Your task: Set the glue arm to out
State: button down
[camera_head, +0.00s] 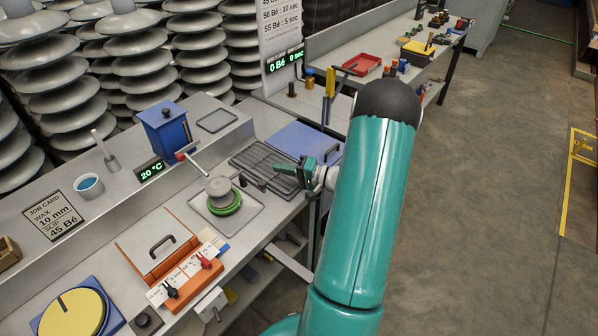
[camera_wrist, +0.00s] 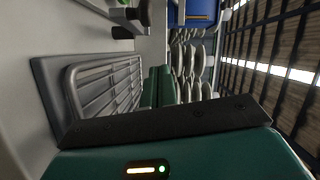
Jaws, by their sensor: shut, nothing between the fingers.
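A blue box (camera_head: 167,132) with a dark knob on top stands at the back of the bench. A thin pale rod with a red end (camera_head: 190,158) sticks out from its front right, toward a grey ribbed piece on a green ring (camera_head: 222,196). I take this rod for the glue arm, but cannot be sure. My gripper (camera_head: 284,168) is shut and empty, above the dark slatted rack at the bench's right side, well right of the rod. In the wrist view the gripper (camera_wrist: 157,88) shows beside the rack, and the blue box (camera_wrist: 193,13) is at the top.
A green display reading 20 °C (camera_head: 150,170) stands left of the box. In front are an orange box with a lid (camera_head: 155,247), a panel with levers (camera_head: 185,279) and a yellow disc (camera_head: 73,313). A blue plate (camera_head: 303,143) lies behind my gripper. Stacked grey insulators line the back.

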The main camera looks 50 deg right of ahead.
jog(key=shift+s+a+f, duration=0.15)
jog(key=shift+a, duration=0.5)
jog(key=shift+s+a+f, duration=0.1)
jog(key=shift+a, duration=0.5)
jog(key=shift+s+a+f, duration=0.15)
jog(key=shift+a, duration=0.5)
